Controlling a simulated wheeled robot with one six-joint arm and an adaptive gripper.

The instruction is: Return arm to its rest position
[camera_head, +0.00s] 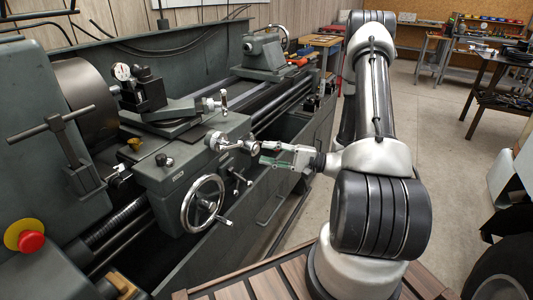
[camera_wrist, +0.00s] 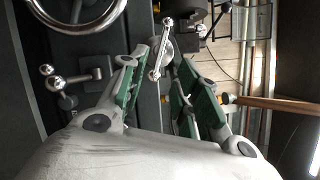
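My gripper (camera_head: 272,154) is at the end of my arm, which reaches from the right toward the front of the grey lathe carriage (camera_head: 170,178). In the wrist view its two fingers (camera_wrist: 164,62) with green pads stand apart, and I see nothing held between them. A silver ball-ended lever (camera_wrist: 158,58) shows between and past the fingertips. In the head view a silver lever (camera_head: 234,146) on the carriage lies just left of the fingertips. I cannot tell whether the fingers touch it.
The lathe fills the left side, with a handwheel (camera_head: 203,201) and a red stop button (camera_head: 31,242). A slatted wooden surface (camera_head: 262,285) lies below my arm. A dark wheel (camera_head: 503,255) is at lower right. Workbenches (camera_head: 437,50) stand at the back. The floor between is clear.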

